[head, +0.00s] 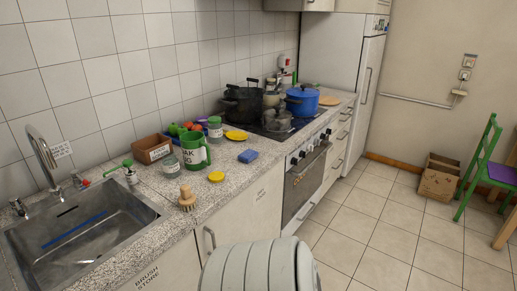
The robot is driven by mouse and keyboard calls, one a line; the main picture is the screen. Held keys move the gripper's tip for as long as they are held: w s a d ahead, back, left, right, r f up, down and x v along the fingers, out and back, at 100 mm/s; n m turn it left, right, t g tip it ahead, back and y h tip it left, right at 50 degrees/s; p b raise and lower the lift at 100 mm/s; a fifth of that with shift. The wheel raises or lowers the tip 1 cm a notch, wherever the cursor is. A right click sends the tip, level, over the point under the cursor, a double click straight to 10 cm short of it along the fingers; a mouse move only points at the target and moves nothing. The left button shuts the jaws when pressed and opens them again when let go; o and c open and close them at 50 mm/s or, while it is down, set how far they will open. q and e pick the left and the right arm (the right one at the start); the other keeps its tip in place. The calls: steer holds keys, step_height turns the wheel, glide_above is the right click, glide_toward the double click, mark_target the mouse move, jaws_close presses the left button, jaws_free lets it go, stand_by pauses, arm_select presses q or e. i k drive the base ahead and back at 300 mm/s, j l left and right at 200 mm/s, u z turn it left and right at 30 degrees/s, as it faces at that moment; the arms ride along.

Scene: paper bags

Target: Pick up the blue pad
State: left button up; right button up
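The blue pad (248,156) is a small blue block lying flat on the speckled grey counter (232,186), near its front edge. It lies right of the green mug (195,153) and behind the small yellow round item (216,177). Nothing covers it and no gripper is near it. Neither of my grippers shows in the head view.
A sink (80,238) is at the left. A wooden brush (187,200) stands near the counter's front edge. A yellow item (236,135) lies behind the pad. A black pot (242,104) and blue pot (302,101) stand farther right.

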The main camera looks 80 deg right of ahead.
mark_target(249, 154)
steer(key=z, duration=2.6)
steer(key=u, duration=1.55)
steer(key=z, duration=1.1)
steer(key=i+l, duration=0.15)
steer(key=l, duration=0.25)
steer(key=i+l, duration=0.15)
steer(key=l, duration=0.25)
steer(key=i+l, duration=0.2)
steer(key=l, duration=0.2)
steer(key=i+l, duration=0.15)
steer(key=l, duration=0.2)
steer(key=i+l, duration=0.15)
steer(key=l, duration=0.25)
steer(key=i+l, duration=0.15)
steer(key=l, duration=0.25)
steer(key=u, duration=0.05)
